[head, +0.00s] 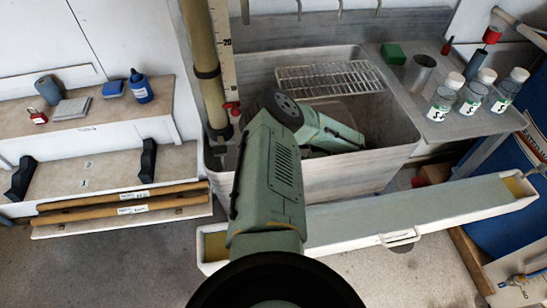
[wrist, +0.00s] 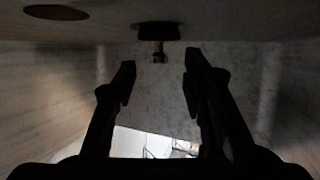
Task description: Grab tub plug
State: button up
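The tub plug (wrist: 158,31) shows in the wrist view at top centre as a dark, flat disc with a small knob pointing down in the picture. It rests against the tub's pale floor. My gripper (wrist: 159,66) is open, with one dark finger on each side of the picture. The knob lies in line with the gap between the fingertips, and nothing is held. How far the knob is from the fingertips is hard to tell. In the head view my arm reaches into the grey tub (head: 345,178); the gripper and plug are hidden there.
A dark oval, perhaps a drain hole (wrist: 55,12), lies left of the plug. The tub walls close in on both sides. A wire rack (head: 330,80) spans the tub's back. Several jars (head: 470,98) stand on the right ledge; a long white trough (head: 420,213) lies in front.

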jog(key=shift+x, duration=1.05)
grip_shut()
